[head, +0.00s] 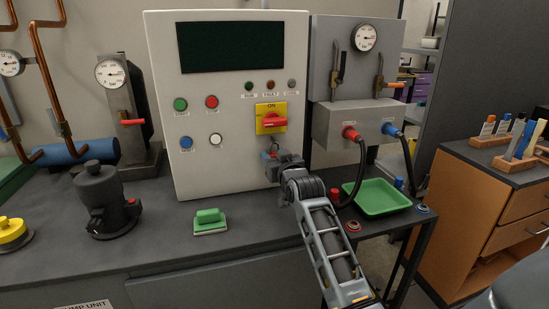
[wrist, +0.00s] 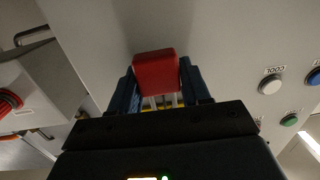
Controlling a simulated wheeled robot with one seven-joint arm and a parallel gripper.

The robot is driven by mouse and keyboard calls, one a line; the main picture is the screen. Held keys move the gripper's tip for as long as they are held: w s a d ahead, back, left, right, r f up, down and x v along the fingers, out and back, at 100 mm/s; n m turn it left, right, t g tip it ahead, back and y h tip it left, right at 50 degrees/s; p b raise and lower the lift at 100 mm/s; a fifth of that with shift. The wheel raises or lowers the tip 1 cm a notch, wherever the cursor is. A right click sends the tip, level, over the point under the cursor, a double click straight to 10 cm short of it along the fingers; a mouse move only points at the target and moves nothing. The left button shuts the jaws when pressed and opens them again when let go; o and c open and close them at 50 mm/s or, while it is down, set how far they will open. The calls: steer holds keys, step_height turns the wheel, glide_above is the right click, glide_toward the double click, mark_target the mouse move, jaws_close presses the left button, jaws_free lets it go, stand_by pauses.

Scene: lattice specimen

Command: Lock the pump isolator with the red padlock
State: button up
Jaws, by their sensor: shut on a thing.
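The pump isolator (head: 271,118) is a yellow plate with a red handle on the front of the white control cabinet. The word ON shows above the handle, which lies roughly sideways. My gripper (head: 274,156) is at the cabinet front, just below the isolator. In the wrist view my gripper (wrist: 160,88) is shut on the red padlock (wrist: 155,72), with a blue finger on each side. Pale shackle bars show below the padlock body, with a strip of yellow behind them. I cannot tell whether the shackle passes through the isolator.
The white cabinet (head: 165,110) carries several buttons and lamps. Right of it, a grey box (head: 350,122) has red and blue hose connectors. A black pump (head: 103,205) stands at left.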

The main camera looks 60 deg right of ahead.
steer(key=o, duration=1.5)
steer(key=p+v, duration=0.1)
steer(key=v, duration=0.4)
steer(key=shift+p, duration=0.4)
steer(key=b+v, duration=0.1)
steer(key=v, duration=0.6)
steer(key=shift+s+a, duration=0.2)
steer(key=shift+s, duration=0.1)
